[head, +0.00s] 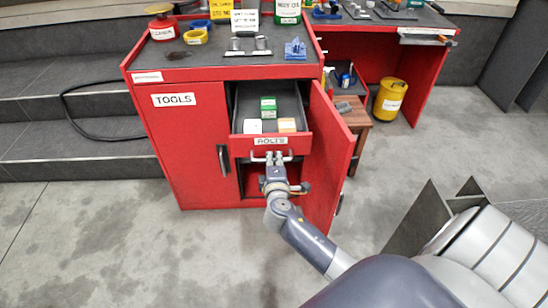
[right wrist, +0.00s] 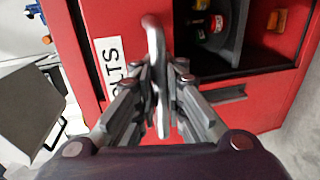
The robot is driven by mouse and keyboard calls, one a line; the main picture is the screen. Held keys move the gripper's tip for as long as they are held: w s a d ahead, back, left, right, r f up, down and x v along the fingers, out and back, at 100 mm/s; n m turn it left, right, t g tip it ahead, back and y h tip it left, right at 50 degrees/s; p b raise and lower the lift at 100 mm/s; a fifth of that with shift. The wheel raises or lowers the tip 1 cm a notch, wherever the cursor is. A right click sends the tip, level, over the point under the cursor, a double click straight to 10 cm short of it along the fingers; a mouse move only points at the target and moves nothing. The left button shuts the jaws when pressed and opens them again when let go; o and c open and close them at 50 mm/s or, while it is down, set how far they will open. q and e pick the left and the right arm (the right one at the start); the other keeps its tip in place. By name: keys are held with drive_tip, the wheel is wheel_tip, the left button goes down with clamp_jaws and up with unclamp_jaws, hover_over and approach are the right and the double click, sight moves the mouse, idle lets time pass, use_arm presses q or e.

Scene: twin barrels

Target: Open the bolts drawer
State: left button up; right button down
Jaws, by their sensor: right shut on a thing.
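The bolts drawer (head: 241,149) is red with a white BOLTS label, and it stands pulled out from the red cabinet. Several small boxes, green, white and orange, lie inside it. My right gripper (head: 273,160) is shut on the drawer's metal handle (head: 258,159). In the right wrist view the handle (right wrist: 154,38) runs between the fingers of my right gripper (right wrist: 160,88), with the label beside it. My left gripper is not in view.
The cabinet's right door (head: 330,165) stands open beside the drawer, close to my right arm. The TOOLS door (head: 187,130) is closed at the left. A yellow canister (head: 390,98) stands at the back right. The floor in front is clear.

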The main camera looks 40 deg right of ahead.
drive_tip(key=c, duration=1.7)
unclamp_jaws()
drive_tip(key=shift+s, duration=0.1)
drive_tip(key=shift+s+a, duration=0.25)
drive_tip(key=v, duration=1.1)
drive_tip(key=shift+s+r, duration=0.1)
drive_tip(key=shift+s, duration=0.05)
